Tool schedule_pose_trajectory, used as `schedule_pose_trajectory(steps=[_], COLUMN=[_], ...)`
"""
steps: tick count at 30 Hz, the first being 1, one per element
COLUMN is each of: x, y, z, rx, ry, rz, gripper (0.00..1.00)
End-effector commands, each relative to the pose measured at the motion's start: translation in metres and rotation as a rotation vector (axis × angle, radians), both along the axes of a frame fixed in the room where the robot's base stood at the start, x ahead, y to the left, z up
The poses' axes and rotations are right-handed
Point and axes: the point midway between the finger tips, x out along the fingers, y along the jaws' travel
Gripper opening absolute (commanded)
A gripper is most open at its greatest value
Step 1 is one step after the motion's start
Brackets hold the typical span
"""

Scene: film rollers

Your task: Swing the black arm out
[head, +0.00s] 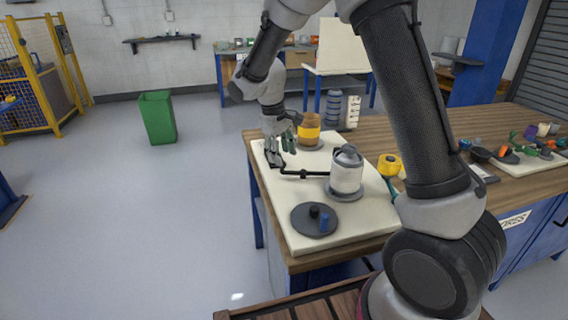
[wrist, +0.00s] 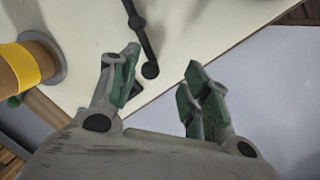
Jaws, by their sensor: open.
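The black arm (head: 303,173) is a thin dark bar on the cream board (head: 285,224). It reaches left from beside a white roller with a grey cap (head: 347,172). In the wrist view the black arm (wrist: 141,35) comes down from the top, its rounded end near the gap between the fingers. My gripper (head: 284,146) is open and empty over the board's left edge. In the wrist view my gripper (wrist: 160,72) shows green pads spread apart. I cannot tell whether a finger touches the arm.
An orange roller with a yellow band (head: 309,130) stands behind, and shows at left in the wrist view (wrist: 22,67). A dark disc (head: 313,219) with small black and blue pegs lies in front. A yellow spool (head: 389,165) is right. Open floor (head: 150,215) lies left of the table.

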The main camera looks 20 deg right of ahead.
Motion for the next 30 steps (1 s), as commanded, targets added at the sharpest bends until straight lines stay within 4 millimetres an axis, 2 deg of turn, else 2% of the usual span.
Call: schedule_pose_trajectory(steps=[1,4,12,18,28,30], x=[0.010,0.018,0.022,0.025,0.025,0.025], y=[0.003,0.003,-0.004,-0.008,-0.009,-0.009], z=[0.008,0.004,-0.039,-0.061,-0.065,-0.065], rx=[0.007,0.011,0.011,0.013,0.013,0.013], ry=[-0.031,-0.054,-0.051,-0.055,-0.055,-0.055], rz=[0.008,0.023,0.022,0.022,0.021,0.021], gripper=[0.47,0.47,0.47,0.47,0.47,0.34])
